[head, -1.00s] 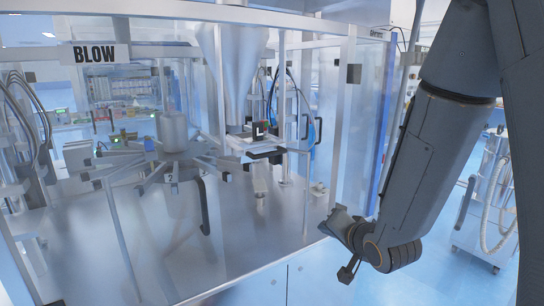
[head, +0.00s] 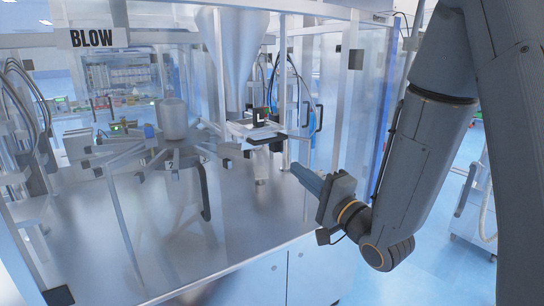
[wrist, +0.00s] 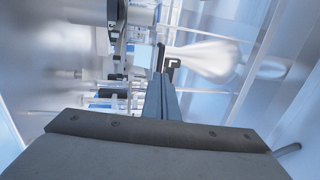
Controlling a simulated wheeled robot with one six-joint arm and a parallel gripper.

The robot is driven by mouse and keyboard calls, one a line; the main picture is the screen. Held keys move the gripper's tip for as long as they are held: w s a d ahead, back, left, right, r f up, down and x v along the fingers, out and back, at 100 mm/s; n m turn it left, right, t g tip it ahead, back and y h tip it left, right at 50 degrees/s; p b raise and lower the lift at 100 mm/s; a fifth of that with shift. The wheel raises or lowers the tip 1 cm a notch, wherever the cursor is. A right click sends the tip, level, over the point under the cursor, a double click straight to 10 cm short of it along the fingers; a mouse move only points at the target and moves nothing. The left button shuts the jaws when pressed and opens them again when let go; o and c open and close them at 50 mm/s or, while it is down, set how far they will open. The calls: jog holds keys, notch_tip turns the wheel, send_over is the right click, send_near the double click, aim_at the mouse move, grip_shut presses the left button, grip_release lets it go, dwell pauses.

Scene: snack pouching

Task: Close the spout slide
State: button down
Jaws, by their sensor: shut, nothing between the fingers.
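The spout slide (head: 265,138) appears as a dark flat bar beside a pale plate, under the hopper's spout; its exact slide position is too small to tell. A small black upright piece (head: 260,115) stands behind it. My gripper (head: 296,168) is shut and empty, in front of and right of the slide, pointing in toward the machine and apart from it. In the wrist view, my gripper's closed fingers (wrist: 160,92) reach upward, and a black hooked piece (wrist: 172,66) shows just beyond their tips. I cannot tell whether that piece belongs to the slide.
The steel hopper (head: 231,55) hangs above the spout and also shows in the wrist view (wrist: 208,62). A spoked carousel (head: 165,155) stands left of it. Frame posts and a clear panel (head: 335,100) flank the opening. The steel deck (head: 185,245) in front is mostly clear.

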jog(key=shift+w+a+b, duration=0.4)
jog(key=shift+w+b, duration=0.2)
jog(key=shift+b, duration=2.95)
jog(key=p, duration=0.3)
send_near(265, 143)
jog(key=x, duration=0.6)
jog(key=shift+w+a, duration=0.1)
jog(key=shift+w, duration=0.1)
